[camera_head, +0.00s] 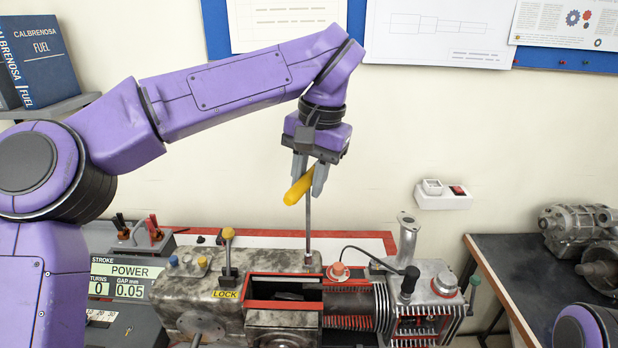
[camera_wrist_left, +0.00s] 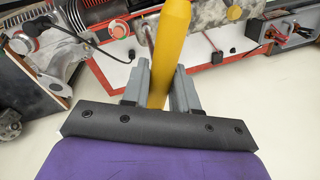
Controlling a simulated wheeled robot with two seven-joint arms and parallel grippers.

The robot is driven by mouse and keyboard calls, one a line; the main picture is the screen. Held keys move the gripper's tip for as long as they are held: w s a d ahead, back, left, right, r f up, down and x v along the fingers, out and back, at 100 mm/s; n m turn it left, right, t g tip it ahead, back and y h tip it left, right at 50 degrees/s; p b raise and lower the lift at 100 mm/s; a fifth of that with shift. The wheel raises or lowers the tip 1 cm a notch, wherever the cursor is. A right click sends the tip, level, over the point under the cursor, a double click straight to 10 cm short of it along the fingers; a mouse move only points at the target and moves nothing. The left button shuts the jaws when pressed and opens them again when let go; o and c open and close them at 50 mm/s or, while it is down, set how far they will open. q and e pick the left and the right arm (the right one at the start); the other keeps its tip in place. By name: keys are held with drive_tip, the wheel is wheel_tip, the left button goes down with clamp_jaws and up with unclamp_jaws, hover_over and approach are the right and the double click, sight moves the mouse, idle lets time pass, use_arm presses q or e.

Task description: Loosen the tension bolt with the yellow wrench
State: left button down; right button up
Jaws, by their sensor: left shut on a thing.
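The yellow wrench (camera_head: 298,190) has a thick yellow handle, and a thin grey shaft (camera_head: 308,225) runs down below it. My left gripper (camera_head: 309,176) is shut on the handle above the machine. The handle is tilted across the fingers. In the left wrist view the yellow handle (camera_wrist_left: 172,45) passes between the two grey fingers of the gripper (camera_wrist_left: 160,82). The shaft's lower end meets the top of the metal engine block (camera_head: 215,297) near its back. The tension bolt cannot be made out there. My right gripper is not in view.
A panel (camera_head: 124,278) reads POWER, turns 0 and gap 0.05 mm. A yellow-knobbed lever (camera_head: 228,250) marked LOCK, a red-orange knob (camera_head: 338,271) and a black-knobbed lever (camera_head: 409,284) stand on the machine. A side table (camera_head: 510,270) at right holds metal parts.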

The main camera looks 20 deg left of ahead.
use_arm(q)
drive_tip(key=shift+r+p, duration=0.6)
drive_tip(key=shift+r, duration=1)
wheel_tip(320, 180, up, 5)
drive_tip(key=p, duration=0.3)
drive_tip(key=shift+r, duration=0.1)
drive_tip(key=shift+w, duration=0.1)
